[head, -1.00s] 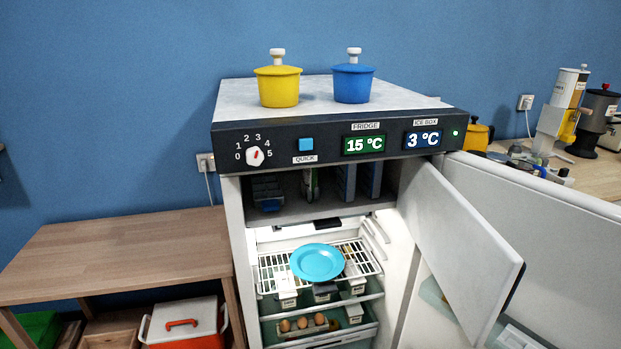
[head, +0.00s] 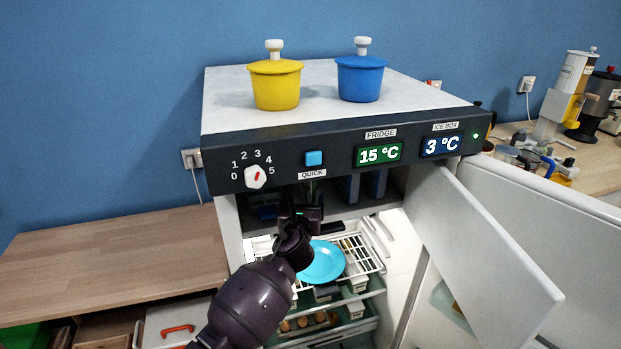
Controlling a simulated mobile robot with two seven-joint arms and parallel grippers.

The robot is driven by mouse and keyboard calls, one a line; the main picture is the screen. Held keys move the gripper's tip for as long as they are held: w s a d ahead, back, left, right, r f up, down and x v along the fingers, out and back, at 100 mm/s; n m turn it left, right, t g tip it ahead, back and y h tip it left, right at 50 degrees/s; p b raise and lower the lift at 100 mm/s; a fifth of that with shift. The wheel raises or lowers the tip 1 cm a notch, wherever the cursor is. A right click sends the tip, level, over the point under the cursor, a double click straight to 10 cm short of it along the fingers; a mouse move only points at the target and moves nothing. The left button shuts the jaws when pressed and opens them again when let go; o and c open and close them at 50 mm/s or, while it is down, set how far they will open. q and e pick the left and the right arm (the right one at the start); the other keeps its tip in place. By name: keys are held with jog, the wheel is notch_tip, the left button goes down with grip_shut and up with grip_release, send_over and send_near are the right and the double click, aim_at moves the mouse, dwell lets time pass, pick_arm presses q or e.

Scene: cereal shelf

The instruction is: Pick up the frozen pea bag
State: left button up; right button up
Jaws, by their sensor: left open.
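My left gripper (head: 303,200) is at the opening of the dark ice box (head: 335,207), the upper compartment of the fridge. It is open, and nothing shows clearly between its fingers. A narrow upright thing with a pale greenish look (head: 312,188) stands in the ice box just behind the gripper. It may be the frozen pea bag, but it is mostly hidden by the gripper and by shadow. I cannot tell whether the fingers touch it. My right gripper is not in view.
Blue upright items (head: 377,184) stand right of the gripper in the ice box. Below, a blue plate (head: 325,262) lies on a wire rack. The inner door (head: 490,250) swings open at right. The control panel (head: 335,157) overhangs the opening. Yellow (head: 275,83) and blue (head: 360,79) pots stand on top.

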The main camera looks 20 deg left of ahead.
aim_at(308, 184)
pick_arm(q)
jog(key=w, duration=0.2)
jog(key=w+b, duration=0.1)
jog(key=w, duration=0.1)
jog(key=shift+w+a, duration=0.1)
jog(key=shift+a, duration=0.3)
jog(key=shift+w+a+r, duration=0.1)
jog(key=shift+w+a, duration=0.05)
jog(key=shift+w, duration=0.8)
jog(key=w+b, duration=0.1)
jog(key=w, duration=0.2)
jog(key=shift+w+a+b, duration=0.1)
jog(key=shift+a+b, duration=0.05)
jog(key=shift+b, duration=0.15)
jog(key=shift+w+a, duration=0.15)
jog(key=shift+w, duration=0.35)
jog(key=shift+r, duration=0.1)
jog(key=c, duration=1.3)
